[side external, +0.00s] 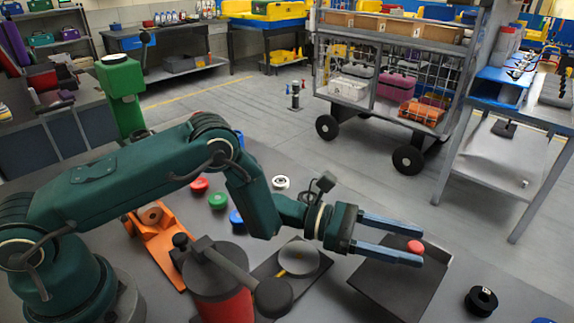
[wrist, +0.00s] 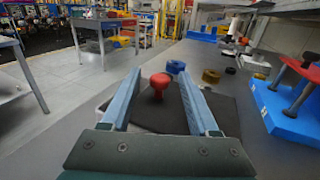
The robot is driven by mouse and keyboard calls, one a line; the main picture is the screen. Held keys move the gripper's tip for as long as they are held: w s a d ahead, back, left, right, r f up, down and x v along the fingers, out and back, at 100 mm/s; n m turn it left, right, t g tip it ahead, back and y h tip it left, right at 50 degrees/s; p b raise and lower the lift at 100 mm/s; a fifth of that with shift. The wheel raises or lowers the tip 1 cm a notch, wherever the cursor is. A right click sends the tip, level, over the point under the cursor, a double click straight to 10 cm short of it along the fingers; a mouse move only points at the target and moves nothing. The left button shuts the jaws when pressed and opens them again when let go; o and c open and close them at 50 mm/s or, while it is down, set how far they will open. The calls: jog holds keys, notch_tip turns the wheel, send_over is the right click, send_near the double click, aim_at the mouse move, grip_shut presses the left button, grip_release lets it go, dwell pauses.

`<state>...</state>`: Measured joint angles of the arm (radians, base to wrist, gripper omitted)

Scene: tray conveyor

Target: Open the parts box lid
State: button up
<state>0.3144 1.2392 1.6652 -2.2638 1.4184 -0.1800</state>
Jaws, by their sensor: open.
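The parts box looks like a dark grey, flat box (side external: 385,290) at the right front of the work surface in the side view. Its dark top, seemingly the lid (wrist: 215,108), fills the area beneath my fingers in the wrist view. A red round knob (side external: 415,246) stands above this dark top. My gripper (side external: 422,245) is open, with its two blue fingers on either side of the knob. In the wrist view the knob (wrist: 160,82) shows between the fingertips (wrist: 159,73), with visible gaps. I cannot tell whether either finger touches the lid. The lid's edges are partly hidden by my fingers.
A round disc on a dark base (side external: 298,258) and a red cylinder (side external: 222,286) stand left of the box. A black ring (side external: 481,301) lies to its right. A blue stand (wrist: 284,112) is at right in the wrist view.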

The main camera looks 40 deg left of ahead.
jog(key=shift+x, duration=0.95)
grip_shut()
dwell(0.8)
